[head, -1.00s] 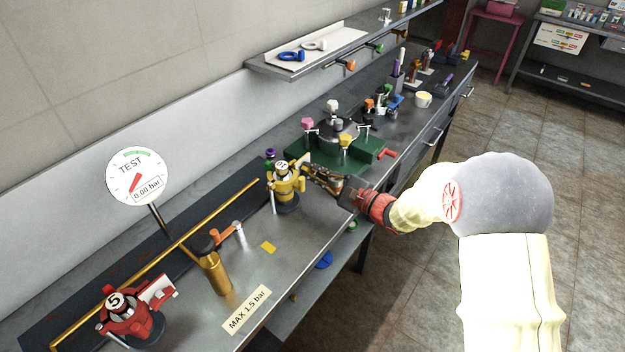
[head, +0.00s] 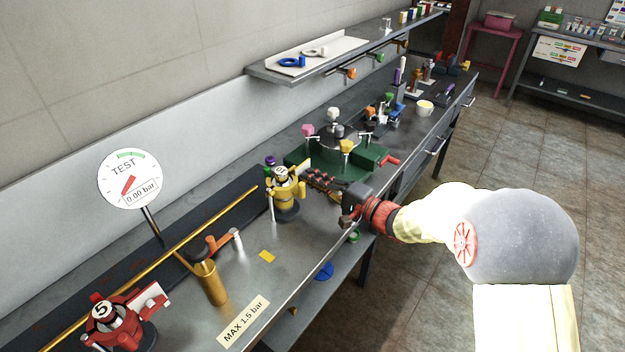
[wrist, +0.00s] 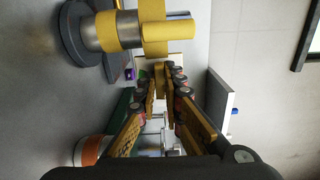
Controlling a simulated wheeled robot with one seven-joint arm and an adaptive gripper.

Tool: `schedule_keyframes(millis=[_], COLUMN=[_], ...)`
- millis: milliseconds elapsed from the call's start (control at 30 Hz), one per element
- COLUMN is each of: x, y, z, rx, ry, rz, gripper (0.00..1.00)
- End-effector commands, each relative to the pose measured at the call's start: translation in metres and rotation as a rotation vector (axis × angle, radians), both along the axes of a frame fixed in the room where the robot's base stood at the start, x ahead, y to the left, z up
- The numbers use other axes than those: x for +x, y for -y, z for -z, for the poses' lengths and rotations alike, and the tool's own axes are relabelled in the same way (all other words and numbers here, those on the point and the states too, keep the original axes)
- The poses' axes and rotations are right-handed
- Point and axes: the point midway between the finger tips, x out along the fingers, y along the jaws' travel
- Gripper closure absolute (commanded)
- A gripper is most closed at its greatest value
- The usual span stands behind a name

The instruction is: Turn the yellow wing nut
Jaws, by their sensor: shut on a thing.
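The yellow wing nut (head: 301,180) is on the right side of a yellow fitting (head: 285,196) with a numbered cap and a dark round base, standing on the steel bench. In the wrist view the wing nut (wrist: 153,50) shows large at top centre. My gripper (wrist: 161,72) has its two fingers converging on the nut's lower wing and is shut on it. The fingertips partly hide that wing. In the head view my gripper (head: 311,175) reaches in from the right.
A green fixture (head: 372,158) with coloured knobs stands just behind my fingers. A brass cylinder (head: 212,285), a red fitting (head: 120,325) and a test gauge (head: 129,180) reading 0.00 bar are at left. A shelf (head: 300,73) runs along the wall.

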Motion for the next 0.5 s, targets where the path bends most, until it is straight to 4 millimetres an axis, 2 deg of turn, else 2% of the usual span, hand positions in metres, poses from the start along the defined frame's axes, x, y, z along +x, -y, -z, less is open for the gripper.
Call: schedule_keyframes(millis=[500], x=[-0.0009], y=[-0.0003], z=[0.0026], rx=[-0.028], ry=[0.031], rz=[-0.001], gripper=[1.0])
